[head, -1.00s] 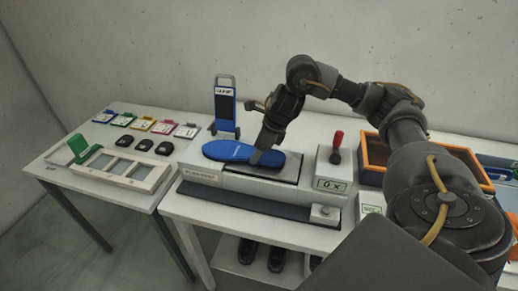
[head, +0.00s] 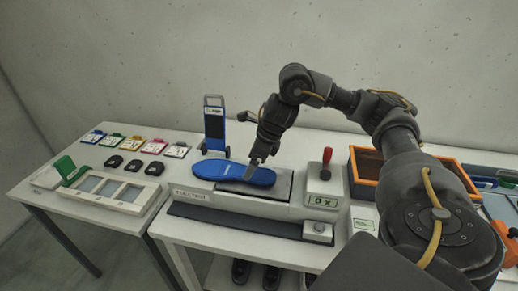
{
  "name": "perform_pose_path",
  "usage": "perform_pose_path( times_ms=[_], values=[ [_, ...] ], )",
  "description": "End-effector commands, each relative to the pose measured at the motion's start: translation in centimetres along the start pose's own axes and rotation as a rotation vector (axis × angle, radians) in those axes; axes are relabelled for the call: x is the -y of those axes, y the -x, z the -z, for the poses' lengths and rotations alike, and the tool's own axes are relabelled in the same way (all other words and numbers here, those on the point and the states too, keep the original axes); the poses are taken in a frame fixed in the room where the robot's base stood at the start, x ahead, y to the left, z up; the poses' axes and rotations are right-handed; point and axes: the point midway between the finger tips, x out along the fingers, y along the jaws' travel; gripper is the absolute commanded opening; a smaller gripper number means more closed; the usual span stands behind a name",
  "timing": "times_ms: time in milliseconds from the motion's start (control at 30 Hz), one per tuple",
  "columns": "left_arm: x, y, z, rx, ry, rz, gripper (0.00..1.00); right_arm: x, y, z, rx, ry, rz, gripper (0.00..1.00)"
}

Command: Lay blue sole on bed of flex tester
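The blue sole (head: 212,169) lies lengthwise over the dark bed plate (head: 284,187) of the flex tester (head: 240,205). Its left end reaches past the plate's left edge, and a strip of plate is bare at the right. It looks about level; I cannot tell whether its whole underside touches the bed. My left gripper is out of view.
A red-handled lever (head: 327,160) and counter box (head: 322,201) stand right of the bed. An orange-rimmed tray (head: 364,187) lies farther right. The left table (head: 113,212) holds cards, black pieces and a framed tray.

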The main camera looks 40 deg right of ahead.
Motion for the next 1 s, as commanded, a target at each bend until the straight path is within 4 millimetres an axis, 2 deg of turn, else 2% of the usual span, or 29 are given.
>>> perform_pose_path(
  times_ms=[33,200,400,1000],
  values=[
    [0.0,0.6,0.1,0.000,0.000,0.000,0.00,0.2,1.5,-0.2,0.003,0.001,0.006,0.85],
    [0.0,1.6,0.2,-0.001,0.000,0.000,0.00,0.1,4.7,-0.2,0.002,0.001,0.004,0.85],
    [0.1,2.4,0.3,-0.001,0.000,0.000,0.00,0.0,7.0,-0.1,0.000,0.001,0.001,0.85],
    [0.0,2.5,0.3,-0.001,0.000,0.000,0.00,0.0,7.5,0.0,-0.001,0.000,0.000,0.85]
  ],
)
